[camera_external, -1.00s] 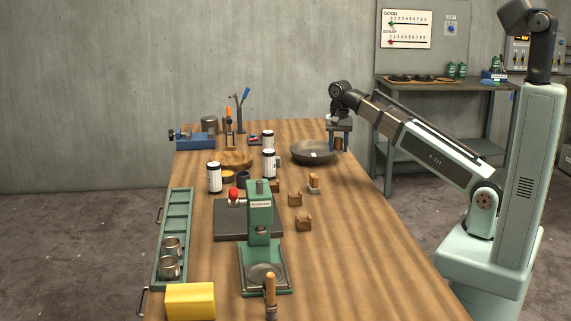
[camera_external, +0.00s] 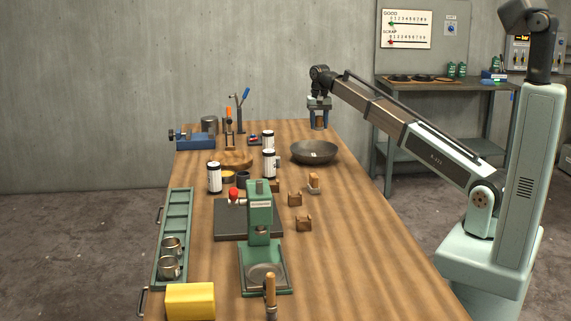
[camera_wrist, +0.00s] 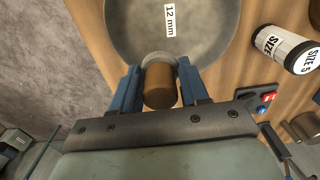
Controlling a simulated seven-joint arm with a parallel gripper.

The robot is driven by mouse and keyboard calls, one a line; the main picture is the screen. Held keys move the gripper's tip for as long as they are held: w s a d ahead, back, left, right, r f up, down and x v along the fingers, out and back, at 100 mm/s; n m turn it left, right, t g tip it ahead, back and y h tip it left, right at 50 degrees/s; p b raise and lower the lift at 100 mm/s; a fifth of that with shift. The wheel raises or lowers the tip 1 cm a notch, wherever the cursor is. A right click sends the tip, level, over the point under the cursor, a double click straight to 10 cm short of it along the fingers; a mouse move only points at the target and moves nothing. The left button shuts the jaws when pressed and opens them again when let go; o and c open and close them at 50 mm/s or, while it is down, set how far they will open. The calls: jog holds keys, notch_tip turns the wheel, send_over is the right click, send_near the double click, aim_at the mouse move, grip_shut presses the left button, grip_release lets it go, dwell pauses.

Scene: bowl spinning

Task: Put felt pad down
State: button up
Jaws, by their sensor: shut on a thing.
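My gripper (camera_external: 319,116) is shut on the felt pad and holds it in the air above the far rim of the bowl. In the wrist view the felt pad (camera_wrist: 160,86) is a brown cylinder with a grey end, between the blue fingers of my gripper (camera_wrist: 159,72). It overlaps the near edge of the bowl there; the gap below it cannot be judged. The shallow grey metal bowl (camera_external: 313,154) rests on the table and carries a white "12 mm" label (camera_wrist: 170,19).
White "SIZE" canisters (camera_external: 268,163) stand left of the bowl. Small wooden blocks (camera_external: 303,223) and a green press (camera_external: 260,215) stand nearer. A blue vise (camera_external: 195,140) and upright tools (camera_external: 240,105) are at the far left. The table's right side is clear.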

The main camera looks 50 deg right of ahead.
aim_at(318, 153)
jog(key=shift+f, duration=4.95)
jog(key=shift+f, duration=0.1)
jog(key=o, duration=1)
jog(key=shift+o, duration=0.2)
notch_tip(318, 153, up, 12)
jog(key=shift+r, duration=0.15)
jog(key=shift+o, duration=1.2)
